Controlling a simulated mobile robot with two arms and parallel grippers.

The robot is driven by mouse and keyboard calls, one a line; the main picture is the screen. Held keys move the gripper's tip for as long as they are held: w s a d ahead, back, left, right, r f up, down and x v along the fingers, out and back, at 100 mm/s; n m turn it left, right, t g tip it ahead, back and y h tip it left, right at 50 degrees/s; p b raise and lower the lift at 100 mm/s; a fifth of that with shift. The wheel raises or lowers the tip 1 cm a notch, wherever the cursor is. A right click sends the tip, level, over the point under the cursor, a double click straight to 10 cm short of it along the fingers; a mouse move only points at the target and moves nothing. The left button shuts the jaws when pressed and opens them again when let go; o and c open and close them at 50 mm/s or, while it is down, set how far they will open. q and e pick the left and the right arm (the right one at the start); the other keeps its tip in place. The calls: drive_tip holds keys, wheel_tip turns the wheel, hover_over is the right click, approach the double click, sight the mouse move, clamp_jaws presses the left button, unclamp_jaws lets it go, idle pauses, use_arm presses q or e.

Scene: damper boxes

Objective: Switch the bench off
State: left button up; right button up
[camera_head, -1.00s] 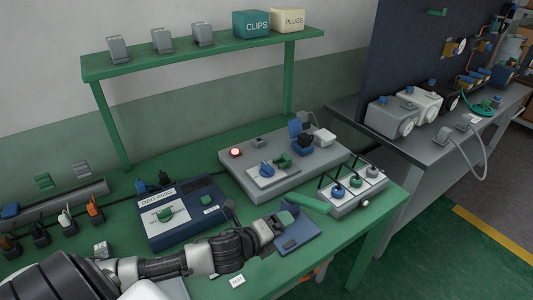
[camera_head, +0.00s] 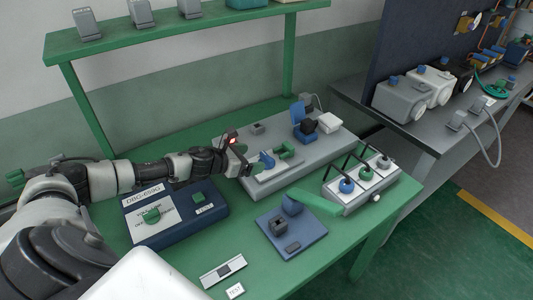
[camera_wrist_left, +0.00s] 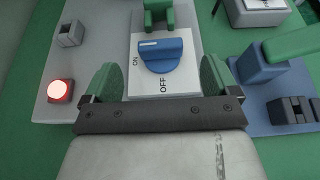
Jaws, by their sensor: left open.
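The grey bench box (camera_head: 322,148) carries a white plate with a blue rotary knob (camera_head: 267,160) and a green part beside it. In the left wrist view the blue knob (camera_wrist_left: 166,55) lies with its pale mark at the left end, on the ON side; the OFF label is below it. The red lamp (camera_wrist_left: 60,91) on the box is lit; it also shows in the head view (camera_head: 232,139). My left gripper (camera_head: 250,168) is open at the knob, its green fingertips apart on either side, slightly short of it in the wrist view. My right gripper is out of view.
A dark blue box (camera_head: 212,211) labelled DBG stands left of the grey box. A blue plate with small blocks (camera_head: 300,240) lies in front. A box with several black levers (camera_head: 358,190) stands to the right. A green shelf (camera_head: 160,32) spans behind.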

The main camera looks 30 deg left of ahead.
sight(264, 157)
use_arm(q)
drive_tip(key=x, duration=0.7)
drive_tip(key=shift+p, duration=0.4)
drive_tip(key=shift+s, duration=0.1)
drive_tip(key=c, duration=0.9)
